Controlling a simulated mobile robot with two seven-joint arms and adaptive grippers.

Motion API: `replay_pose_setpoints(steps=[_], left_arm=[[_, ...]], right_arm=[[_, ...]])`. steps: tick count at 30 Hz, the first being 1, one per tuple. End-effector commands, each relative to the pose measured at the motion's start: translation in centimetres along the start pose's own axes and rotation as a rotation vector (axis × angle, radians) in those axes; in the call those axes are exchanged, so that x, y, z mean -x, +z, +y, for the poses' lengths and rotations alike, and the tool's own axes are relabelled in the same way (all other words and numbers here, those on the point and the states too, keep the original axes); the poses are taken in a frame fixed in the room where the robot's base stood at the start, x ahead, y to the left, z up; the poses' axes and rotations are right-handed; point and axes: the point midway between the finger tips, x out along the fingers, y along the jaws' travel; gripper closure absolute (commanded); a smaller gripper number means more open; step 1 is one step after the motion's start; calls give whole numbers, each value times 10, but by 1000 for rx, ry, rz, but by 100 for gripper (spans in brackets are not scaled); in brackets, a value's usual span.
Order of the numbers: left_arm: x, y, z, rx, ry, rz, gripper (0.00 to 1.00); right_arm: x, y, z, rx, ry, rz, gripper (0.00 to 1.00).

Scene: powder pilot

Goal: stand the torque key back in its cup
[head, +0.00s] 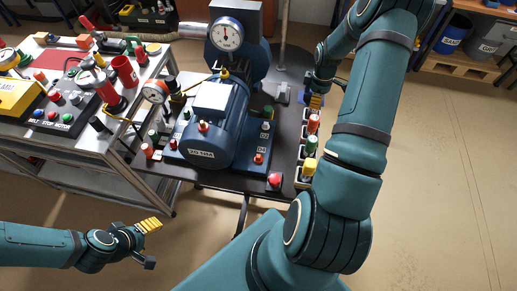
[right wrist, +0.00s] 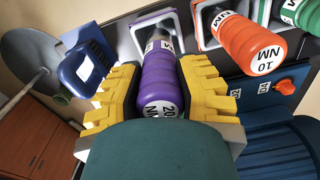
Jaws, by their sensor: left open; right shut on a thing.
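The purple torque key marked 20 NM (right wrist: 160,80) is between the yellow fingers of my right gripper (right wrist: 157,95), which is shut on it. Its metal shaft points at a square, pale-rimmed cup with purple on it (right wrist: 140,38). I cannot tell whether the tip is inside the cup or just in front of it. In the head view my right gripper (head: 316,101) is at the far end of the key row, and the purple key is hidden there. My left gripper (head: 148,226) is open and empty, low over the floor at the left.
An orange 10 NM key (right wrist: 250,42) and a green key (right wrist: 302,14) stand in neighbouring cups, close to my right gripper. A blue object (right wrist: 87,66) is on its other side. A blue motor (head: 215,125) stands left of the row; a cluttered bench (head: 125,125) is further left.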

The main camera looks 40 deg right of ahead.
Motion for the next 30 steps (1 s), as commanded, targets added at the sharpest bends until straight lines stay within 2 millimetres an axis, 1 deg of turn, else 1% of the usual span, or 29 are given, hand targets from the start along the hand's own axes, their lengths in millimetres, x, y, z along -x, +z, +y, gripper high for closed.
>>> replay_pose_setpoints(steps=[30], left_arm=[[-13,2,-5,0,0,0,38]], right_arm=[[-19,0,0,0,1,0,100]])
